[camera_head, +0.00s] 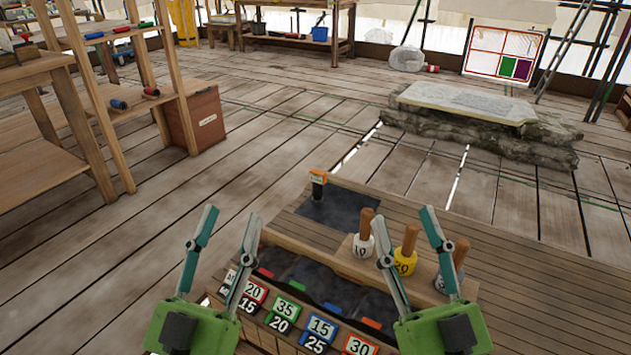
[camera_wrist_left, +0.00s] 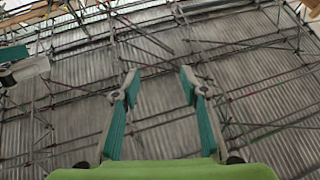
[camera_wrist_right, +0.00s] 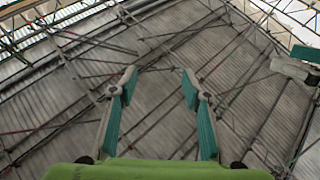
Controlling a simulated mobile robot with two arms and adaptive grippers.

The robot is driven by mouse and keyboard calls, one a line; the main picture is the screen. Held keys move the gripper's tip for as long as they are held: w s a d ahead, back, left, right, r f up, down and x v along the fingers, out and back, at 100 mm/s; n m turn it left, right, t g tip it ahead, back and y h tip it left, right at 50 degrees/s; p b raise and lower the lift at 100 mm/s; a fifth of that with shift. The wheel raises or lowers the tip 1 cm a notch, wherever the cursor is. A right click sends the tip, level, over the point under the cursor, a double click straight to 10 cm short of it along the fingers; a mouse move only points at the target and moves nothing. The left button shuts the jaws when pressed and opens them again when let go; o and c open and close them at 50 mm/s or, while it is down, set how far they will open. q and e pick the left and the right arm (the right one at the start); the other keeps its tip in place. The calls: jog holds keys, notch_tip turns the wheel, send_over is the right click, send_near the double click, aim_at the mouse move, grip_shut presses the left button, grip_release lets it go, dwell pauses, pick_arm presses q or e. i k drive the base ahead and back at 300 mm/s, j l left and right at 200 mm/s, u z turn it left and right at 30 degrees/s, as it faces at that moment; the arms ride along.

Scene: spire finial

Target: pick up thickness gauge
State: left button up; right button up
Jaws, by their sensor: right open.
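A small upright tool with an orange top and a dark body (camera_head: 318,183) stands at the far left of the bench, at the edge of a dark mat (camera_head: 345,208). It may be the thickness gauge, but it is too small to be sure. My left gripper (camera_head: 231,215) is open and empty, in front of the bench's left end and nearer to me than the tool. My right gripper (camera_head: 405,225) is open and empty over the bench's front right. Both wrist views show parted fingers against roof sheeting, with nothing between them.
Wooden-handled blocks, one white (camera_head: 362,247), one yellow (camera_head: 405,261) and one grey-blue, stand near my right gripper. A compartment tray with number cards (camera_head: 283,307) lies along the bench front. The bench's slatted right side (camera_head: 545,270) is clear. Shelves (camera_head: 125,115) stand at the left.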

aim_at(318, 179)
jog(key=i+j+u, duration=0.25)
jog(key=j, duration=0.2)
jog(key=j+u, duration=0.25)
jog(key=j, duration=0.2)
jog(key=i+j+u, duration=0.5)
jog(key=j, duration=0.2)
jog(key=i+j+u, duration=0.1)
jog(key=i+j, duration=0.15)
jog(key=i+j+u, duration=0.15)
jog(key=i, duration=0.3)
jog(key=i+j+u, duration=0.1)
jog(key=i+j, duration=0.2)
jog(key=i+l+z, duration=0.15)
jog(key=i+z, duration=0.55)
jog(key=z, duration=0.15)
jog(key=i+z, duration=0.45)
jog(key=i+j+z, duration=0.2)
jog(key=z, duration=0.2)
